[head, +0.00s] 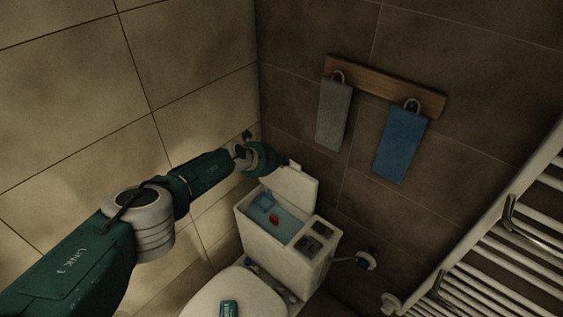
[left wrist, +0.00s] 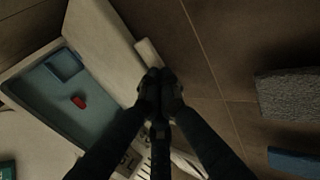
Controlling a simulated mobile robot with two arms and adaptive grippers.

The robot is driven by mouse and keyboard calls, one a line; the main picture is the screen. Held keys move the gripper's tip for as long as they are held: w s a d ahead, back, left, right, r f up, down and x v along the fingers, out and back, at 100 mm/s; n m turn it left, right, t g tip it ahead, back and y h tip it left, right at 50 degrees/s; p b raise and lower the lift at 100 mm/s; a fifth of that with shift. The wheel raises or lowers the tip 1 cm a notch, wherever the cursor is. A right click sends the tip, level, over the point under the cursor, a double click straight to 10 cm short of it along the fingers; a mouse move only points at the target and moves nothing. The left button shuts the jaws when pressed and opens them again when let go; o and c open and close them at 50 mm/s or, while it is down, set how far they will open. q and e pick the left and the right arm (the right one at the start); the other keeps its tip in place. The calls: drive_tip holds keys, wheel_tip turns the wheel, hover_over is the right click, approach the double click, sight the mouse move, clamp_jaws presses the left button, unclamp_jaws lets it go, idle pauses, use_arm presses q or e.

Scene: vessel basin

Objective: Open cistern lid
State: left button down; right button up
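The white cistern (head: 290,248) stands against the wall corner, its top open over blue water. Its lid (head: 291,186) is raised steeply along the back edge; in the left wrist view the lid (left wrist: 106,45) shows as a pale panel beside the basin. A small pale handle (left wrist: 147,52) sits at the lid's edge. My left gripper (head: 286,161) is at the lid's top edge. In the left wrist view its dark fingertips (left wrist: 161,88) are together right by the handle; I cannot tell whether they touch it. My right gripper is out of view.
A red object (head: 274,218) and a blue box (head: 264,201) are in the cistern. A green item (head: 229,310) lies on the toilet lid (head: 246,293). Grey (head: 334,113) and blue (head: 400,145) towels hang behind. A towel radiator (head: 500,255) is at right.

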use_arm(q)
drive_tip(key=shift+w+d+r, duration=0.15)
drive_tip(key=shift+d+r, duration=0.2)
drive_tip(key=shift+d, duration=0.05)
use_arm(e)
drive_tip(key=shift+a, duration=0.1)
use_arm(q)
drive_tip(key=shift+d, duration=0.1)
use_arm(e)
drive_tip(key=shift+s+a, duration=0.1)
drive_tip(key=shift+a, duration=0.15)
use_arm(q)
drive_tip(key=c, duration=1.8)
unclamp_jaws()
drive_tip(key=shift+o, duration=0.2)
drive_tip(key=a+v, duration=0.1)
drive_tip(key=v, duration=1)
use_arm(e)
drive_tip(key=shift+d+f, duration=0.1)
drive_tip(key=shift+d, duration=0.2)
use_arm(q)
drive_tip(key=shift+f, duration=0.1)
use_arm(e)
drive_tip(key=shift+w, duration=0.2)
